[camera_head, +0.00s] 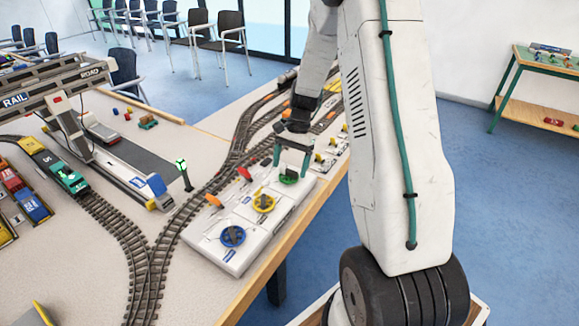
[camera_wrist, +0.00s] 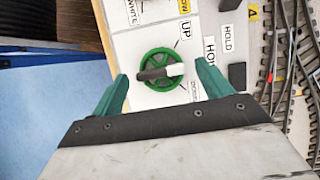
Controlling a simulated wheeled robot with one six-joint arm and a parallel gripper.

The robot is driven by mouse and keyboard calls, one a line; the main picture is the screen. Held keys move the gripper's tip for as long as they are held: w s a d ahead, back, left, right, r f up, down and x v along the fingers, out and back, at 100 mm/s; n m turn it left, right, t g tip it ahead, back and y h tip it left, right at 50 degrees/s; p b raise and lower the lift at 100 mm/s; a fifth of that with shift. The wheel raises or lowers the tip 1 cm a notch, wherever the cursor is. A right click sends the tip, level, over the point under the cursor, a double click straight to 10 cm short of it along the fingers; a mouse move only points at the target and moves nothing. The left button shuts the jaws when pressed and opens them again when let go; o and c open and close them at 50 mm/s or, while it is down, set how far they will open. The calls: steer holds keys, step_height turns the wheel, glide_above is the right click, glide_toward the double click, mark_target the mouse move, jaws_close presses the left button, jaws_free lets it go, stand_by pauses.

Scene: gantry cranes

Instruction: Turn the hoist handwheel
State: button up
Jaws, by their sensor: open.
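The hoist handwheel is a green spoked wheel (camera_head: 289,178) at the far end of the white control panel (camera_head: 228,249). In the wrist view the green wheel (camera_wrist: 146,85) has a dark and light bar across its middle. "UP" is printed beside it, and a "HOI..." label is partly visible. My gripper (camera_head: 292,155) is over this wheel, pointing down. In the wrist view its two green fingers (camera_wrist: 162,74) are apart, one on each side of the wheel. They hold nothing. I cannot tell whether they reach down to the wheel's height.
Model tracks (camera_head: 150,250) run left of the panel. The table edge (camera_head: 262,278) is close on the right, with open floor beyond.

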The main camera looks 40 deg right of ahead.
steer(key=s+v, duration=0.1)
steer(key=v, duration=0.5)
steer(key=shift+w+d+r, duration=0.2)
steer(key=shift+w+r, duration=0.2)
steer(key=shift+w, duration=0.15)
step_height(320, 180, up, 2)
steer(key=n+h, duration=0.1)
steer(key=h, duration=0.2)
glide_above(288, 170)
steer(key=a, duration=0.1)
steer(key=shift+s+d+f+m+t+h, duration=0.1)
steer(key=shift+d+f+m+t+h, duration=0.4)
steer(key=shift+t, duration=0.3)
steer(key=shift+f, duration=0.4)
step_height(288, 170, down, 7)
